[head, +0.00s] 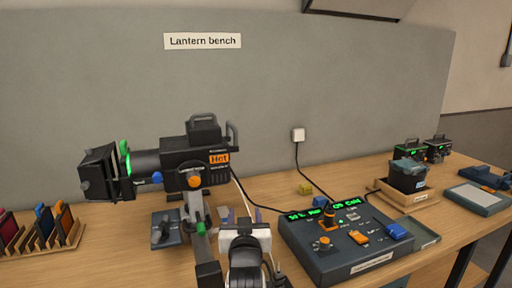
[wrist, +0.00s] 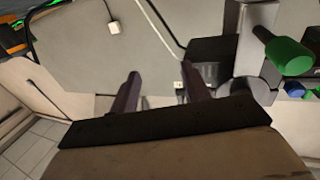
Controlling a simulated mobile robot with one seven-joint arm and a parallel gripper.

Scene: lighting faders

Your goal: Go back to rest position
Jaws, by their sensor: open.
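My gripper (wrist: 158,80) is open in the wrist view, with two dark fingers apart and nothing between them. In the head view my gripper (head: 244,217) is low in the middle, in front of the bench, between the lantern and the fader desk. The lantern (head: 180,157) is black, carries an orange "Hot" label and stands on a grey stand at the left. The fader desk (head: 310,256) is dark blue-grey, with lit green displays, orange knobs and a blue button, to the right of my gripper. My gripper appears to touch neither.
A rack of coloured filters (head: 42,237) stands at the far left. A wooden tray (head: 410,202) with a black bin stands at the right, near a grey flat device (head: 477,198). A green knob (wrist: 289,56) is close to the right of my fingers in the wrist view.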

